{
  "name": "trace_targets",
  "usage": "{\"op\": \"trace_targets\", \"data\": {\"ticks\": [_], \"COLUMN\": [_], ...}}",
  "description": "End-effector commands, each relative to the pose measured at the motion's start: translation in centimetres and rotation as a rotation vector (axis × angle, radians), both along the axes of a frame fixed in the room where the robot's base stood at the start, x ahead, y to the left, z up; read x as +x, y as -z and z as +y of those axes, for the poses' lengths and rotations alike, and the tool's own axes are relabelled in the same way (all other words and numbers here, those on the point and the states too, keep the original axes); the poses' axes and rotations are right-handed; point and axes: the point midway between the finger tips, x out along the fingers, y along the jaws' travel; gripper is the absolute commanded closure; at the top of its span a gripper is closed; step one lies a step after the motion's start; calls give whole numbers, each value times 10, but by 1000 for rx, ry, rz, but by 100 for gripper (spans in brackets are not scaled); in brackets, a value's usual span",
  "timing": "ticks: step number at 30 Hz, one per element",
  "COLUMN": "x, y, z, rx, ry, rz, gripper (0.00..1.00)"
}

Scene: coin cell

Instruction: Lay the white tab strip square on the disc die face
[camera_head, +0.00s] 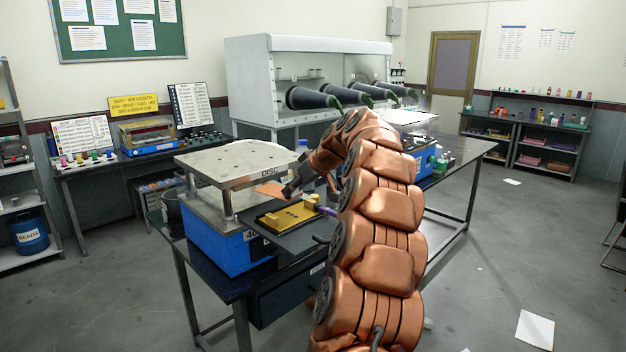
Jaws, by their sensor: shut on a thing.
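A press marked DISC (232,160) stands on the near bench, with a thick pale top plate on posts over a blue base. In front of it, a gold die plate (291,216) lies on a dark slide-out shelf, with small yellow blocks at its ends. My gripper (287,191) is above and behind the gold plate, beside the press's front edge. It is shut on a flat copper-coloured piece (269,189), which sticks out to the left, under the top plate's edge. I cannot make out a white tab strip. My arm hides the area to the right.
My arm blocks the middle of the bench. A glovebox (300,62) stands behind. A blue-based machine (424,160) sits farther along the bench. Side benches (150,160) and shelves line the walls. The floor at right is open, with loose papers (535,329).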

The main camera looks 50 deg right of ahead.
Motion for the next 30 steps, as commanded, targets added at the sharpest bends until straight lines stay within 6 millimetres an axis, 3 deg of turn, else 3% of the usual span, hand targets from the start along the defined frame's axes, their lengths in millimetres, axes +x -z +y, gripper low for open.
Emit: {"op": "trace_targets", "data": {"ticks": [3,7,24,30], "x": [-9,-13,-18,-18], "y": [-8,-10,-9,9], "z": [-18,-26,-27,-27], "rx": [1,1,5,8], "ry": [71,109,176,183], "rz": [1,2,1,2], "gripper": [100,100,100,100]}}
